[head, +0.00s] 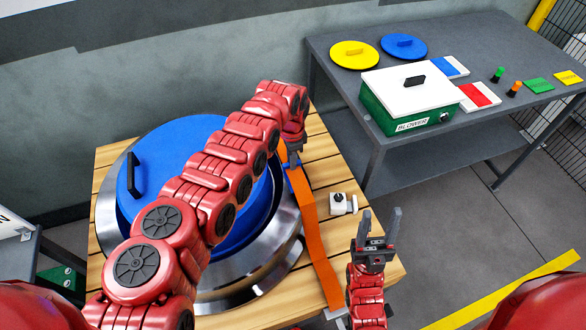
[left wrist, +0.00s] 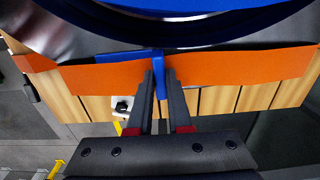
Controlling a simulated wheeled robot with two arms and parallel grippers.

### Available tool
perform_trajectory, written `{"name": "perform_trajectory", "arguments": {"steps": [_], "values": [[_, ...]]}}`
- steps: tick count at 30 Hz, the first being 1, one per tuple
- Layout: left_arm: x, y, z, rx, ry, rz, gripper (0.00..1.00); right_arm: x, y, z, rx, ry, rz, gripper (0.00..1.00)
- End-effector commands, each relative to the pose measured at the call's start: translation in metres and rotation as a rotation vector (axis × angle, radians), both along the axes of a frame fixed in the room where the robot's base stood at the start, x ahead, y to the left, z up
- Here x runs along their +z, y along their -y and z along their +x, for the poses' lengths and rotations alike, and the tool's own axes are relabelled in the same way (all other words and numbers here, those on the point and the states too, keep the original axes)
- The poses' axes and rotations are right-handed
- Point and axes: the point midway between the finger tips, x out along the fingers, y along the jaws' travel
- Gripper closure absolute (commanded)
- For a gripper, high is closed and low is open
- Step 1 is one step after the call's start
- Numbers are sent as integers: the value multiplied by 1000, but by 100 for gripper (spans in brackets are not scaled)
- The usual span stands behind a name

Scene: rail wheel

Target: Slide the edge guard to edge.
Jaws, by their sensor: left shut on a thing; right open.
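The edge guard looks to be the long orange strip (head: 316,240) along the right side of the silver wheel (head: 282,252). A blue tab (left wrist: 158,62) crosses the strip, which also shows in the left wrist view (left wrist: 230,70). My left gripper (head: 294,160) is shut on the blue tab; its fingertips also show in the left wrist view (left wrist: 159,80). My left arm hides part of the wheel and its blue cover (head: 180,135). My right gripper (head: 378,228) is open and empty, right of the strip, fingers pointing up in the head view.
The wheel lies on a slatted wooden table (head: 104,178). A small white device (head: 342,204) with a dark knob sits right of the strip. A grey bench (head: 330,62) at the back right holds a green blower box (head: 410,112) with a white lid, discs and small parts.

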Motion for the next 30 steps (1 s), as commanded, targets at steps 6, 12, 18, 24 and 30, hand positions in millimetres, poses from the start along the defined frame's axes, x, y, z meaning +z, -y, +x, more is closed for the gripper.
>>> {"name": "perform_trajectory", "arguments": {"steps": [6, 12, 18, 24, 30], "values": [[0, 0, -5, 1, -5, 4, 100, 11, 0, 0, 0, 0, 0, 50], [0, 1, -8, 1, -5, 4, 100, 19, 0, 0, 0, 0, 0, 50], [-1, 2, -12, 2, -7, 3, 100, 27, 0, 0, 0, 0, 0, 50], [-1, 3, -15, 2, -9, 4, 100, 35, 0, 0, 0, 0, 0, 50], [-1, 4, -18, 1, -7, 3, 100, 42, 0, 0, 0, 0, 0, 50]]}}
